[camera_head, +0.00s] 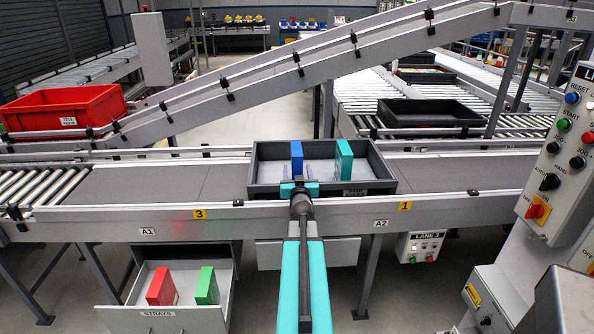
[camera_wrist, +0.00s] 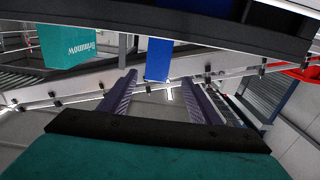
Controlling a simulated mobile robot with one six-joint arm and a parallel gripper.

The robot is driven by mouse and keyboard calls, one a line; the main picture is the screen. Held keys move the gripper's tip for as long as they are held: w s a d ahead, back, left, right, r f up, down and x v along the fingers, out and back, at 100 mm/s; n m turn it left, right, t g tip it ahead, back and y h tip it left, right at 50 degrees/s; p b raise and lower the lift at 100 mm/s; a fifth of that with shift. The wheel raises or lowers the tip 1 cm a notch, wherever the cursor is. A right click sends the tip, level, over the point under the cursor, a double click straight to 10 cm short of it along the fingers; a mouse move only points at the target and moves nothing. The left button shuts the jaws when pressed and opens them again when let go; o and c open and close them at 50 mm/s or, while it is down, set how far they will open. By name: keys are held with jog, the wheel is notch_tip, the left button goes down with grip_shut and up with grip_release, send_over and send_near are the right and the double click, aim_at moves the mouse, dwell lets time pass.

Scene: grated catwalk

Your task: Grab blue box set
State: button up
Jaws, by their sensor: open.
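The blue box (camera_head: 296,160) stands upright in a dark grey tray (camera_head: 327,190) on the conveyor, left of the tray's middle. A teal box (camera_head: 344,160) stands to its right in the same tray. My gripper (camera_head: 297,172) reaches over the tray's near wall, with a finger to either side of the blue box's near end. In the wrist view, the open fingers (camera_wrist: 160,79) are empty, and the blue box (camera_wrist: 158,58) shows between their tips; how far it sits between them I cannot tell. The teal box (camera_wrist: 68,48) shows at left with upside-down lettering.
A red crate (camera_head: 65,112) sits at left on the conveyor line. A low bin (camera_head: 160,318) marked STRAYS holds a red box and a green box. A control panel (camera_head: 567,150) stands at right. An inclined conveyor (camera_head: 270,75) crosses behind the tray.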

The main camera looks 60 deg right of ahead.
aim_at(297, 162)
jog(key=shift+p+x, duration=0.6)
jog(key=shift+x, duration=3.7)
jog(key=shift+s+d, duration=0.1)
jog(key=shift+d, duration=0.05)
jog(key=shift+p+x, duration=0.9)
jog(key=shift+x, duration=1.6)
jog(key=shift+s+d, duration=0.1)
grip_shut()
